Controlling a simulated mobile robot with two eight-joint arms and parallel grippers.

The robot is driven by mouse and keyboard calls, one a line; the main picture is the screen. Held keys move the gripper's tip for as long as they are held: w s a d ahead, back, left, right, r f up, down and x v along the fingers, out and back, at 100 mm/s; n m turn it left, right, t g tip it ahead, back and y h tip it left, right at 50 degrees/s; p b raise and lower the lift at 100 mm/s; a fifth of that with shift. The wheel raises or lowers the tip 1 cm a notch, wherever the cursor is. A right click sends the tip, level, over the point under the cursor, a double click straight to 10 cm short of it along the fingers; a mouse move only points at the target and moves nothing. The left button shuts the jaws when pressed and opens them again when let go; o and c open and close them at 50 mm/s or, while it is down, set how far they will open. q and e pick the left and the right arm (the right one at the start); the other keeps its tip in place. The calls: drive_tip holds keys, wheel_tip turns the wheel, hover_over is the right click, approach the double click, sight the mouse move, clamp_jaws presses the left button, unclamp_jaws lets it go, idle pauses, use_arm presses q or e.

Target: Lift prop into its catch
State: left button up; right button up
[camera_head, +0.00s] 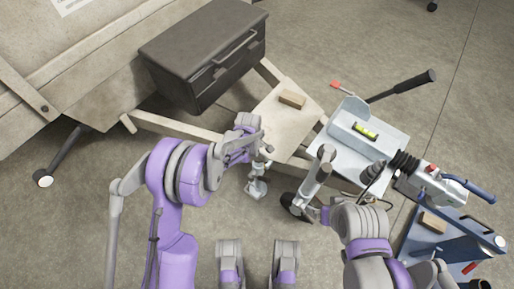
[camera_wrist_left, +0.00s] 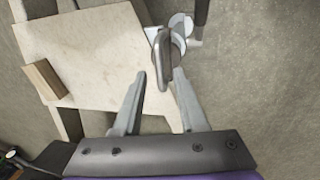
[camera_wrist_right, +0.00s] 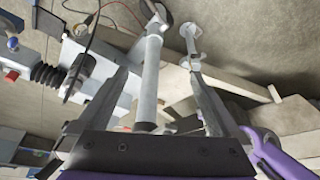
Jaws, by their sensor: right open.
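A short grey prop with a round foot (camera_head: 256,184) hangs under the frame beside my left gripper (camera_head: 260,150). In the left wrist view its metal upper end (camera_wrist_left: 168,52) lies just beyond the fingertips, and the left gripper (camera_wrist_left: 159,76) has its fingers apart. No grip on it is visible. In the right wrist view the prop (camera_wrist_right: 191,42) stands beside the grey jockey-wheel tube (camera_wrist_right: 148,75). That tube lines up between the spread fingers of my open right gripper (camera_wrist_right: 158,75). I cannot make out the catch clearly.
A wood block (camera_head: 292,99) lies on the pale frame board (camera_head: 270,113). A dark toolbox (camera_head: 205,55) stands behind. A spirit level (camera_head: 366,131) sits on the grey plate. The coupling (camera_head: 425,180) and a blue stand (camera_head: 440,240) crowd the right. The jockey wheel (camera_head: 294,205) is close to my right gripper.

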use_arm(q)
clamp_jaws()
idle(1.2)
